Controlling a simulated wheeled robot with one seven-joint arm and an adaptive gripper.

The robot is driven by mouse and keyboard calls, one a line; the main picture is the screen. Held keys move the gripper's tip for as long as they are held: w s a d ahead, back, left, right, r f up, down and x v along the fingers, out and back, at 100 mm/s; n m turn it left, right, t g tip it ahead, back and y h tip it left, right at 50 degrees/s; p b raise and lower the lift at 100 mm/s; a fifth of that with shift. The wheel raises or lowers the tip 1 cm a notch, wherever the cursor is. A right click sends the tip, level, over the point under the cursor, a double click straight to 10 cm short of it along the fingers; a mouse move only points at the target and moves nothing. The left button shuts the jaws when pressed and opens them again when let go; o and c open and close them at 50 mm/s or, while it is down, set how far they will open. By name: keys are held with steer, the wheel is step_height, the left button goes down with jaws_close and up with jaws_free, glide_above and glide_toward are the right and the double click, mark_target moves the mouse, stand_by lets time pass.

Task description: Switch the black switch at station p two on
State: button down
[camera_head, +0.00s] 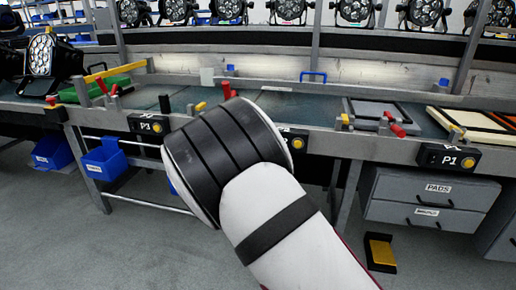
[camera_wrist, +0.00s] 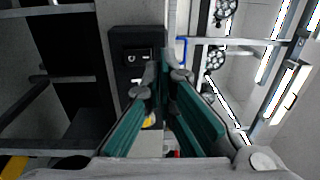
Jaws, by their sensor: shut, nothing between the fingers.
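My gripper (camera_wrist: 165,72) has two teal-padded fingers that come together at their tips, with nothing between them. In the wrist view a black control box (camera_wrist: 122,75) stands just beyond and left of the fingertips.
The long bench (camera_head: 340,130) carries a left box (camera_head: 150,124) and a right box (camera_head: 449,157), both seeming to read P1. Red-handled clamps (camera_head: 394,124) stand near the bench's front edge. Grey drawers (camera_head: 425,200), a yellow pedal (camera_head: 381,252) and blue bins (camera_head: 105,160) are below.

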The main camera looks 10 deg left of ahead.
steer(key=s+r+p, duration=0.1)
steer(key=s+p, duration=0.1)
steer(key=s, duration=0.7)
steer(key=shift+s+r, duration=0.15)
steer(key=shift+r, duration=0.05)
